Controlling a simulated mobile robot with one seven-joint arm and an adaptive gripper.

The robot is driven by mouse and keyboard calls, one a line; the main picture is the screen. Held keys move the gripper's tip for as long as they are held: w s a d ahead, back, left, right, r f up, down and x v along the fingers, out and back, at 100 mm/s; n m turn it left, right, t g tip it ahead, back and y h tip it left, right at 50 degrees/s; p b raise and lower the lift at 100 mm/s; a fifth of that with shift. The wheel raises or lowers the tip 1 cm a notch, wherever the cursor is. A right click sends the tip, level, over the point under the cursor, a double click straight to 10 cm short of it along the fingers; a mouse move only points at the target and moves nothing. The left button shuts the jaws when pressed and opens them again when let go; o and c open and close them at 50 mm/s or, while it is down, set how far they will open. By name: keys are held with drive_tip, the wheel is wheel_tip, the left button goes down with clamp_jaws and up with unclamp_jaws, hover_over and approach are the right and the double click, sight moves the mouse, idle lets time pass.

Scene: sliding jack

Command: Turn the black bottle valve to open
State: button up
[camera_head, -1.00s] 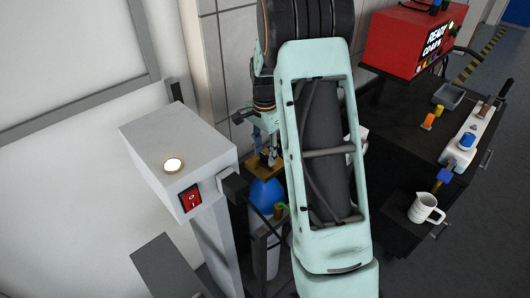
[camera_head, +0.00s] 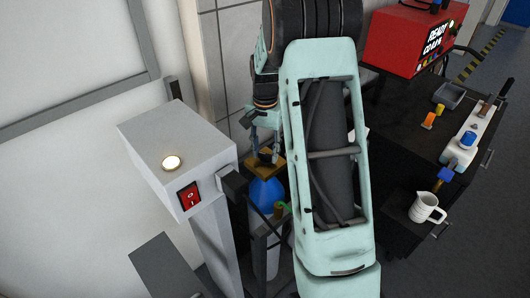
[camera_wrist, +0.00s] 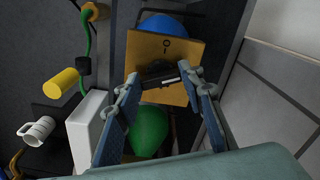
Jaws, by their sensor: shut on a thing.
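The black bottle valve (camera_wrist: 157,70) sits on a square yellow-brown plate (camera_wrist: 178,50) marked with an O and an I, above a blue bottle (camera_wrist: 165,24) in the wrist view. My gripper (camera_wrist: 166,80) has its two fingers on either side of the valve and is shut on it. In the head view my gripper (camera_head: 265,149) points down at the plate (camera_head: 262,170) on the blue bottle (camera_head: 266,193). The valve is small and partly hidden by the fingers there. I cannot read its exact turn angle.
A white post box (camera_head: 180,150) with a red switch (camera_head: 189,197) stands close left of the bottle. A green rounded top (camera_wrist: 150,130) shows beside it. A black cart (camera_head: 400,150) with a white mug (camera_head: 426,208) and a red device (camera_head: 410,40) is at right.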

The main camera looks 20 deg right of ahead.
sight(267, 155)
drive_tip(key=n, duration=0.6)
drive_tip(key=shift+d+n+b, duration=0.1)
drive_tip(key=shift+n+b, duration=0.2)
drive_tip(key=n, duration=0.6)
drive_tip(key=shift+d, duration=0.1)
drive_tip(key=shift+n, duration=0.3)
drive_tip(key=o, duration=1.2)
drive_tip(key=shift+c, duration=0.2)
wheel_tip(267, 155, up, 12)
